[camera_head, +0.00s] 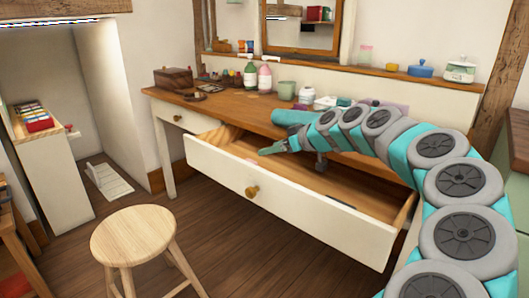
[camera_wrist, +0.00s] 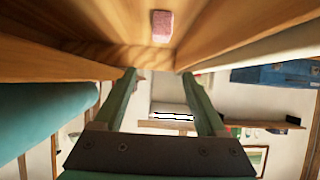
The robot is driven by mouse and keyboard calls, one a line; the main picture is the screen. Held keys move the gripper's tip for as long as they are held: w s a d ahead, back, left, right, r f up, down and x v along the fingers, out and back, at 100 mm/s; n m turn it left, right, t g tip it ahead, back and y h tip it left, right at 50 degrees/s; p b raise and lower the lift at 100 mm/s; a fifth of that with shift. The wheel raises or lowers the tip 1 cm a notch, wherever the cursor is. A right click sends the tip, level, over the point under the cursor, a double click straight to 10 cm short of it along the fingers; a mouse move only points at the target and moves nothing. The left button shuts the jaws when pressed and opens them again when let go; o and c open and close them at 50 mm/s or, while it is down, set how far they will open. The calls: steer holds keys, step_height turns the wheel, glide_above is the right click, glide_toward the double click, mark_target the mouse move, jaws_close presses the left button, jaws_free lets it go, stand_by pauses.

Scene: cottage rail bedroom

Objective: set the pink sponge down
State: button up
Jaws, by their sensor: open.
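The pink sponge (camera_wrist: 162,26) is a small block lying on the bare wooden floor of the open drawer (camera_wrist: 235,25), at the top of the wrist view. My gripper (camera_wrist: 158,78) is open, with its two green fingers apart and nothing between them. The sponge is beyond the fingertips and clear of them. In the head view my gripper (camera_head: 268,149) is over the left part of the pulled-out drawer (camera_head: 290,203). There the drawer front largely hides the sponge; only a faint pinkish patch shows.
The desk top (camera_head: 228,103) holds bottles, a wooden box (camera_head: 173,77) and small jars. A round stool (camera_head: 133,234) stands in front at the left. My arm spans the drawer's right side. Wooden floor is clear between stool and desk.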

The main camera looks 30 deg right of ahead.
steer(key=s+a+n+g+y, duration=0.1)
steer(key=s+a+g, duration=0.15)
steer(key=a, duration=0.55)
steer(key=s+a+n+g+y, duration=0.1)
steer(key=s+a, duration=0.3)
steer(key=a, duration=0.5)
steer(key=s+a+f+g+h, duration=0.1)
steer(key=s+a+f+g, duration=0.35)
steer(key=s+a, duration=0.55)
steer(key=s+d+f+m+g+h, duration=0.1)
steer(key=s+f+m, duration=0.1)
steer(key=s, duration=0.6)
steer(key=s+d+f+m+g+h, duration=0.1)
steer(key=s+f+m+g+h, duration=0.1)
steer(key=s+f, duration=0.3)
steer(key=s+d+f+m+g+h, duration=0.1)
steer(key=s+f, duration=0.3)
steer(key=s, duration=0.9)
steer(key=shift+f+m+g+h, duration=0.25)
steer(key=shift+m+g+h, duration=0.25)
steer(key=shift+g+h, duration=0.1)
